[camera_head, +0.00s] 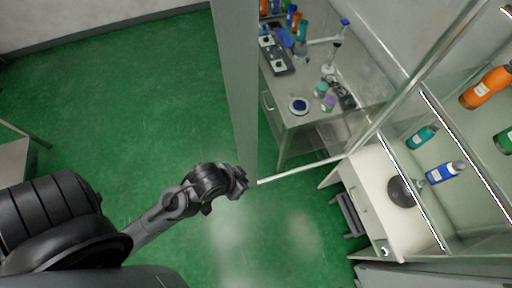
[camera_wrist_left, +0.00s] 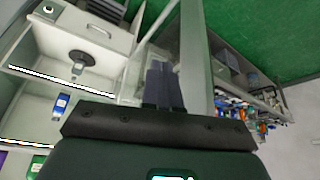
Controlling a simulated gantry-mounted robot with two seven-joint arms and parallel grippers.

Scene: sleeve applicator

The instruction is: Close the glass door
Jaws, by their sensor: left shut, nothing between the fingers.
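The glass door (camera_head: 235,90) stands open, its wide grey frame edge swung out to the left of the cabinet. Its clear pane and thin bottom rail (camera_head: 300,171) run back toward the cabinet at the right. My left gripper (camera_head: 243,184) is shut and empty at the lower end of that frame edge. In the left wrist view its closed fingers (camera_wrist_left: 162,84) point along the door frame (camera_wrist_left: 196,60), on the cabinet-facing side. I cannot tell whether they touch it. My right gripper is not in view.
The cabinet (camera_head: 372,185) at the right holds bottles, including an orange one (camera_head: 487,87) and a blue one (camera_head: 445,173), and a dark round object (camera_head: 401,191). A side table (camera_head: 290,137) with lab items shows through the glass. Green floor (camera_head: 110,110) is clear at the left.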

